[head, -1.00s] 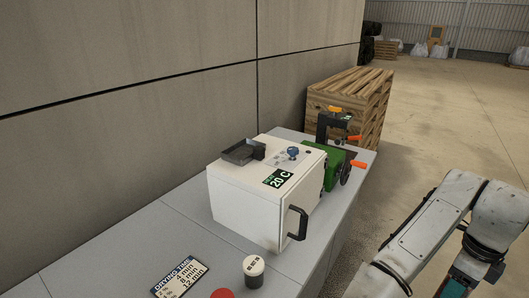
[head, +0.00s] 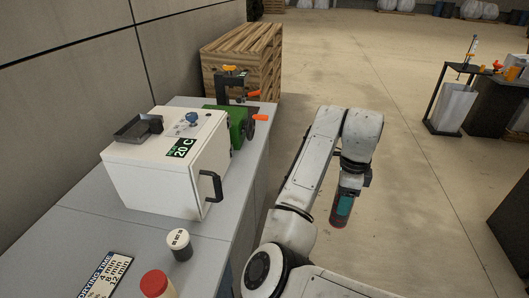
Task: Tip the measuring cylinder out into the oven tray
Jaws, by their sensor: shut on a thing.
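A small dark open tray (head: 138,129) rests on top of the white oven (head: 160,172). The oven's front door with its black handle is closed, so its inside is hidden. My gripper (head: 344,204) points down over the concrete floor, right of the bench and well away from the tray. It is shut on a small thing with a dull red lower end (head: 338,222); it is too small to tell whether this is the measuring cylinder. A tall thin item with a blue part (head: 472,47) stands on a black stand at the far right; I cannot tell what it is.
The grey bench (head: 200,243) holds a green clamp-like machine (head: 238,123), a white-lidded cup (head: 179,244), a red-topped pot (head: 157,285) and a drying-time sign (head: 106,275). Wooden pallets (head: 243,58) stand behind. The floor right of the bench is clear up to the black stand (head: 446,98).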

